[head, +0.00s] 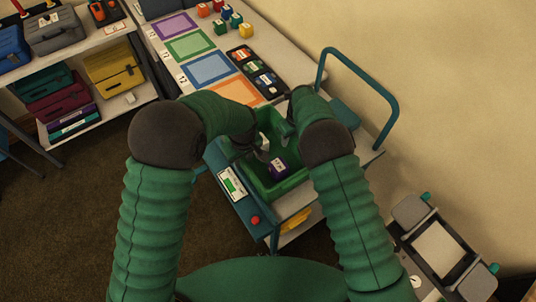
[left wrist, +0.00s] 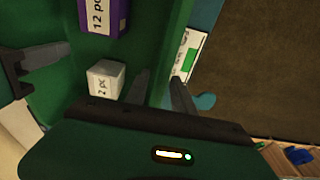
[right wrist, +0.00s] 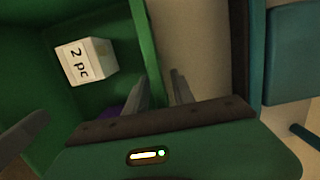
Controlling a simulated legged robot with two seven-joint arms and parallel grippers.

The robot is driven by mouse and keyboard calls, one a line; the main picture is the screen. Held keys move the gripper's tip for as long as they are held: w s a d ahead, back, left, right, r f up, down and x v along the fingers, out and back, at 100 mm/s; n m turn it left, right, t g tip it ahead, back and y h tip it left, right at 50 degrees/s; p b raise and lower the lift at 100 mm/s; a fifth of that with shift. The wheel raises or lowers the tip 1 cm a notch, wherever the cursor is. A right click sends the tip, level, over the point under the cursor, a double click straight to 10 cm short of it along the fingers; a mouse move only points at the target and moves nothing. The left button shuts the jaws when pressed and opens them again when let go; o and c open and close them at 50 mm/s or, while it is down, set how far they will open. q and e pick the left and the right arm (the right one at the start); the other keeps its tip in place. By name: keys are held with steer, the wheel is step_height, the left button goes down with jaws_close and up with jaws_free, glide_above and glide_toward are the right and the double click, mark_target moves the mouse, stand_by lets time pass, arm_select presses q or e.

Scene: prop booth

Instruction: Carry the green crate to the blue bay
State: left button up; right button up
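The green crate (head: 295,181) rests on a cart in front of me in the head view. It holds a purple box (head: 278,168), marked 12 pc in the left wrist view (left wrist: 103,14), and a white box (right wrist: 86,61) marked 2 pc. My left gripper (left wrist: 160,82) has one finger inside and one outside a crate wall (left wrist: 170,45). My right gripper (right wrist: 158,84) straddles the opposite wall (right wrist: 144,40), with a gap showing beside it. Both look open around the walls. The blue bay (head: 209,68) is a bare blue-framed rectangle on the far table.
Purple (head: 174,26), green (head: 190,46) and orange (head: 236,91) bays share that table. A black tray (head: 247,66) of items lies beside them. The cart has a teal handle (head: 373,85) and a red button (head: 255,220). Shelves of cases (head: 114,70) stand left; open carpet (head: 85,220) lies below.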

arm_select(q)
steer(key=shift+a+f, duration=0.15)
steer(key=shift+f, duration=0.25)
arm_select(e)
steer(key=shift+a+f, duration=0.15)
steer(key=shift+f, duration=0.2)
arm_select(q)
steer(key=shift+d, duration=0.25)
steer(key=shift+c, duration=0.5)
arm_select(e)
steer(key=shift+d, duration=0.25)
steer(key=shift+c, duration=0.5)
arm_select(q)
steer(key=shift+d, duration=0.1)
steer(key=c, duration=0.5)
arm_select(e)
steer(key=c, duration=0.5)
arm_select(q)
jaws_close()
arm_select(e)
jaws_close()
steer(key=shift+a, duration=0.1)
steer(key=shift+r, duration=0.1)
